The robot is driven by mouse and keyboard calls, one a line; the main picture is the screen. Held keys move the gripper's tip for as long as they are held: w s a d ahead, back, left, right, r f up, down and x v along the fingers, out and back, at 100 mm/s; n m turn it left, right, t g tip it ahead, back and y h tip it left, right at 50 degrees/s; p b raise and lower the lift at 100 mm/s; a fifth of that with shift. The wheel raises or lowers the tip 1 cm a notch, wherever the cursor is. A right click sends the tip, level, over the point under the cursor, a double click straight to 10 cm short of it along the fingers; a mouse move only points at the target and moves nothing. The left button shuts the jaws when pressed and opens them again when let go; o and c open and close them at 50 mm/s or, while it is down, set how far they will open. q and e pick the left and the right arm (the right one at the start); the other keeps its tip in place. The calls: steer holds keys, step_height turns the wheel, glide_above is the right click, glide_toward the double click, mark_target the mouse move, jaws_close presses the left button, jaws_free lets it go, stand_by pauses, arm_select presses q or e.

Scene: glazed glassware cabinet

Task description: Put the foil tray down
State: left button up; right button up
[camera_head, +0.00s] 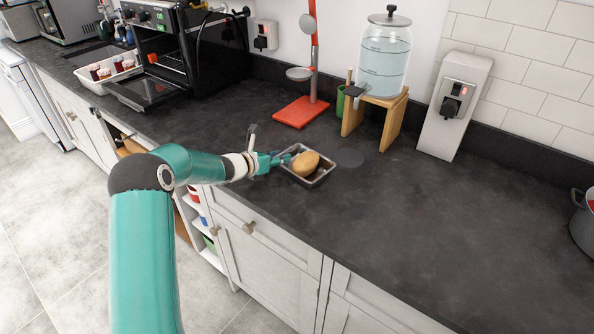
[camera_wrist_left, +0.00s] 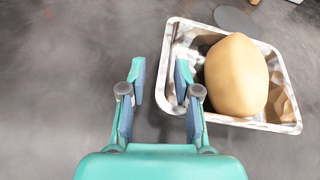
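The foil tray (camera_head: 322,174) is a shallow silver rectangular tray resting on the dark worktop. It holds a rounded tan item (camera_head: 305,163), like a potato or bread roll. My left gripper (camera_head: 283,158) is at the tray's left side. In the left wrist view, the gripper (camera_wrist_left: 160,82) has its fingers apart, one outside the tray's left wall and one on its inner side. The tray (camera_wrist_left: 284,108) fills the right of that view, with the tan item (camera_wrist_left: 236,75) inside. A gap of worktop shows between the outer finger and the wall. My right gripper is not visible.
Behind the tray are a dark round disc (camera_head: 349,157), a red-based stand (camera_head: 302,112) and a water dispenser (camera_head: 385,58) on a wooden stand. An open oven (camera_head: 187,60) and a white tray (camera_head: 92,84) stand left.

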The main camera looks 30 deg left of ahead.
arm_select(q)
jaws_close()
steer(key=shift+r, duration=0.25)
steer(key=shift+w+r, duration=0.1)
steer(key=shift+r, duration=0.45)
step_height(320, 180, up, 19)
steer(key=p, duration=0.4)
steer(key=shift+f, duration=0.2)
